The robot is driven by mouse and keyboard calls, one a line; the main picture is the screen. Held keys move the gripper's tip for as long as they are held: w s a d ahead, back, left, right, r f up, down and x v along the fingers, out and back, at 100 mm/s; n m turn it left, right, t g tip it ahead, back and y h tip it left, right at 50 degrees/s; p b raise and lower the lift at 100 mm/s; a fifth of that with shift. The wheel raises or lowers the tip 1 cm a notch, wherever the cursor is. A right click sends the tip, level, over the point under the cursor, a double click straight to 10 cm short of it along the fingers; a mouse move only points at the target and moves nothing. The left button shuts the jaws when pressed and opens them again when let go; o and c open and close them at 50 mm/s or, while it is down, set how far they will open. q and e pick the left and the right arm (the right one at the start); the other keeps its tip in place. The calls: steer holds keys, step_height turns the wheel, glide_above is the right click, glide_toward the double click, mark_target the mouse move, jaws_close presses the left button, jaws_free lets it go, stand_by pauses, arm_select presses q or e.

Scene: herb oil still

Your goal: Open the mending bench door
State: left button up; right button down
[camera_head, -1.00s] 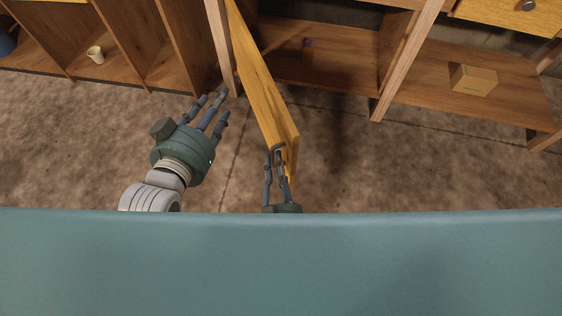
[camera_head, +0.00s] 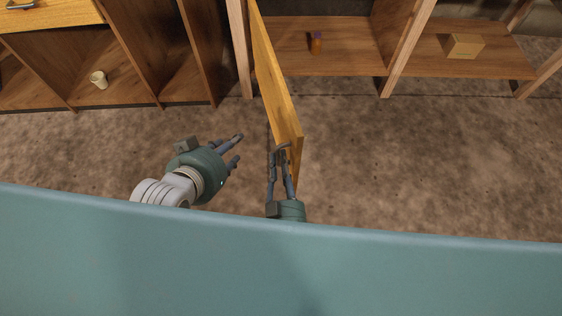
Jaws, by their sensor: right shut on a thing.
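The mending bench door (camera_head: 272,80) is a yellow wooden panel. It stands swung out from the bench, seen nearly edge-on, with its free end towards me. My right gripper (camera_head: 282,152) is at that free end, its fingers closed around the door's dark handle. The handle is mostly hidden by the fingers. My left gripper (camera_head: 238,150) is to the left of the door, apart from it. Its fingers are spread and empty, pointing right towards the door.
The bench's open compartment (camera_head: 350,60) holds an orange bottle with a purple cap (camera_head: 316,43). A box (camera_head: 465,46) sits on the right shelf. A cup (camera_head: 99,79) stands in the left shelving (camera_head: 45,95). The floor (camera_head: 400,165) right of the door is clear.

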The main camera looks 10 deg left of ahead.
steer(key=shift+w+r, duration=0.25)
steer(key=c, duration=1.7)
jaws_free()
steer(key=shift+o, duration=0.3)
steer(key=shift+f, duration=0.15)
steer(key=v, duration=1.2)
steer(key=shift+a, duration=0.1)
